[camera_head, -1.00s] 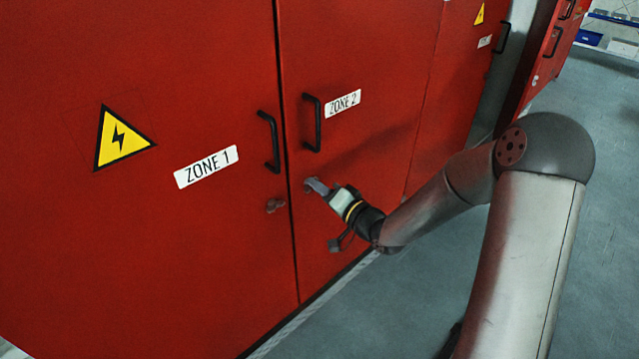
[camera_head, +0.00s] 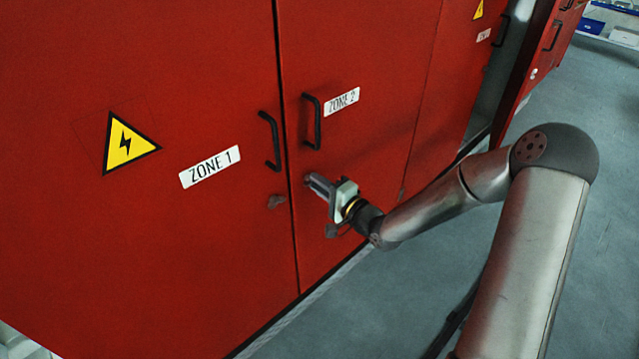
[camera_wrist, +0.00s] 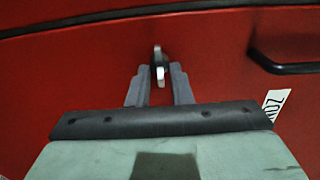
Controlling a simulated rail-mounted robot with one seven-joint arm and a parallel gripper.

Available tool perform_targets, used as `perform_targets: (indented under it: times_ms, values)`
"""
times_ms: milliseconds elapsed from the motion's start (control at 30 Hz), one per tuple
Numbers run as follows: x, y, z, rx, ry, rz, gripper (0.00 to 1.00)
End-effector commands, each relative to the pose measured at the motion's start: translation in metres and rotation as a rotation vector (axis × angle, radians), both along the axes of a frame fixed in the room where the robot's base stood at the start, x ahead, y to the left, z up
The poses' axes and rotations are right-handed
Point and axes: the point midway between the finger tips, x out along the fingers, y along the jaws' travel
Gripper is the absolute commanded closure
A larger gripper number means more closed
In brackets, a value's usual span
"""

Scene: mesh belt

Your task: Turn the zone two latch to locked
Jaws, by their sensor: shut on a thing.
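The zone two latch (camera_wrist: 158,62) is a small metal piece on the red zone 2 door (camera_head: 370,60), below the black handle (camera_head: 313,122) and near the door's left edge. My gripper (camera_head: 311,181) is at the latch, and its fingers mostly cover it in the head view. In the wrist view, the two grey fingers of my gripper (camera_wrist: 160,82) stand on either side of the latch and are shut on it. The latch's visible part looks long and narrow, upright in that picture. The ZONE 2 label (camera_head: 342,101) is right of the handle.
The zone 1 door (camera_head: 70,230) is left of the seam, with its own handle (camera_head: 270,141), latch (camera_head: 277,201) and ZONE 1 label (camera_head: 210,166). A cabinet door (camera_head: 537,50) stands open at the far right. The grey floor (camera_head: 580,260) looks clear on the right.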

Motion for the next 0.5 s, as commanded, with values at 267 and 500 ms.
perform_targets:
  times_ms: [267,500]
  values:
    - [0.0001,0.0002,0.0003,0.003,0.001,0.0,1.0]
    - [0.0,0.0001,0.0002,0.002,0.001,0.0,0.72]
